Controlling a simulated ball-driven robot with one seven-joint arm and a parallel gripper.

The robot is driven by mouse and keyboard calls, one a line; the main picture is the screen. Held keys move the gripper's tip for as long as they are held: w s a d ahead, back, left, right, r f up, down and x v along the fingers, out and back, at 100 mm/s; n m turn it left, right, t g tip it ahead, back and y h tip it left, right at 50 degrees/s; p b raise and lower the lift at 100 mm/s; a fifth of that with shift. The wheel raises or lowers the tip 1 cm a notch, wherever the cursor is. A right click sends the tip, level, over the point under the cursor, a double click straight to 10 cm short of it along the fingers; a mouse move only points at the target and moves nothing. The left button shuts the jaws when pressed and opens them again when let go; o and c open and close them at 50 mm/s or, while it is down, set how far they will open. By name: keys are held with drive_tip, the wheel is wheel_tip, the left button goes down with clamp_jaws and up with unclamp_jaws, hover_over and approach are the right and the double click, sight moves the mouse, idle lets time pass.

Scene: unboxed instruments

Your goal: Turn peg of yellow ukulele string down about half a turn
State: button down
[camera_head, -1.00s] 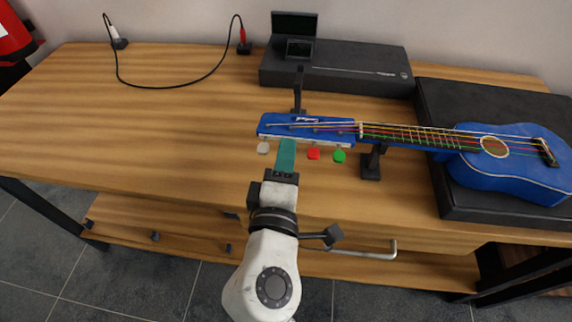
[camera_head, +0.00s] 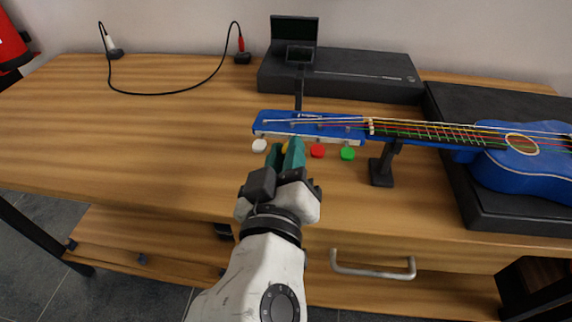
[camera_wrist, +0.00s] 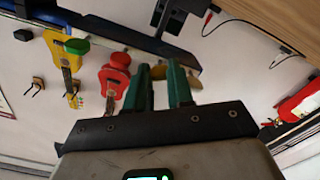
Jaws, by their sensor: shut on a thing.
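The blue ukulele (camera_head: 520,160) lies with its body on a black case and its neck pointing left. Its headstock (camera_head: 268,124) has a row of coloured pegs along the near edge: white (camera_head: 259,146), yellow, red (camera_head: 318,150) and green (camera_head: 347,153). My gripper (camera_head: 287,155) is at the yellow peg (camera_head: 286,149), with its teal fingers shut on it from the near side. The fingers hide most of that peg. In the wrist view the two teal fingers (camera_wrist: 160,87) have a bit of yellow between their tips.
A black stand (camera_head: 382,165) supports the neck. The black case (camera_head: 465,195) lies at the right. A black box with a small raised screen (camera_head: 293,30) and a cable (camera_head: 150,93) are at the back. The left of the wooden table is clear.

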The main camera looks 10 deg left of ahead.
drive_tip(key=m+b, duration=0.2)
drive_tip(key=m, duration=0.1)
drive_tip(key=shift+f, duration=0.15)
drive_tip(key=shift+m+b, duration=0.95)
drive_tip(key=shift+m, duration=0.55)
drive_tip(key=c, duration=1.3)
unclamp_jaws()
drive_tip(key=shift+o, duration=0.2)
drive_tip(key=s+p, duration=0.1)
drive_tip(key=s, duration=0.9)
drive_tip(key=shift+s, duration=0.4)
drive_tip(key=shift+a, duration=0.15)
